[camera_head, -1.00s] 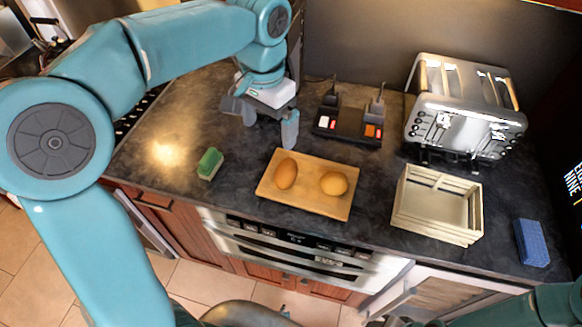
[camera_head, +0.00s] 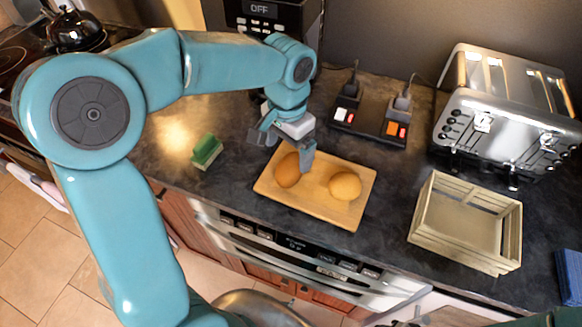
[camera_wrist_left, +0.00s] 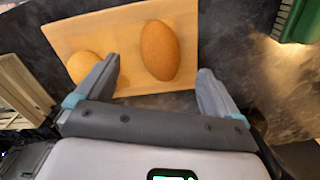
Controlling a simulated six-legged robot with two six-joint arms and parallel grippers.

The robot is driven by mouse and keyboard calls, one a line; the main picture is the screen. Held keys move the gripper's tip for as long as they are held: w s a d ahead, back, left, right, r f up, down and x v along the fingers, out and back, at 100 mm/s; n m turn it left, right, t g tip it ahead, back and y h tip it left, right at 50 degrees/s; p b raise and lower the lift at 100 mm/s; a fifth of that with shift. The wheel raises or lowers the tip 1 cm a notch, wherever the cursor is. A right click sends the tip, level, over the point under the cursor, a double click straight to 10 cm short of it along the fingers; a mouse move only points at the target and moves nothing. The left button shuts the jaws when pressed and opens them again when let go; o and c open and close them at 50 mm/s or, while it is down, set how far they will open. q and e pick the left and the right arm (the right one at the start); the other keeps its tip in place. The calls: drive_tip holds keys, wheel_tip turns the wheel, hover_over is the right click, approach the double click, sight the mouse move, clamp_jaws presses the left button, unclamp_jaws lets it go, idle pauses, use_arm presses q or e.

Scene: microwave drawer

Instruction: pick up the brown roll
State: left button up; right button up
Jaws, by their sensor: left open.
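The brown roll (camera_head: 287,170) lies on the left part of a wooden board (camera_head: 318,211). A lighter, golden roll (camera_head: 345,186) lies to its right on the same board. My left gripper (camera_head: 282,150) is open and empty, just above and behind the brown roll, with one finger partly in front of it. In the left wrist view the brown roll (camera_wrist_left: 160,50) shows ahead of the gap between the open fingers (camera_wrist_left: 158,78). The golden roll (camera_wrist_left: 84,66) is partly hidden by one finger there. My right gripper is not visible.
A power strip with plugs (camera_head: 370,124) lies behind the board. A blue block (camera_head: 570,277) is at the right edge.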

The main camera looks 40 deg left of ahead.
sight(290, 163)
use_arm(q)
drive_tip(key=shift+d+f, duration=0.2)
drive_tip(key=shift+f, duration=0.65)
drive_tip(key=f, duration=0.3)
drive_tip(key=w+f+p, duration=0.1)
drive_tip(key=f, duration=0.1)
drive_tip(key=shift+a+f, duration=0.2)
drive_tip(key=shift+f, duration=0.05)
drive_tip(key=shift+s, duration=0.1)
drive_tip(key=shift+a, duration=0.1)
drive_tip(key=shift+c, duration=0.4)
drive_tip(key=c, duration=1.1)
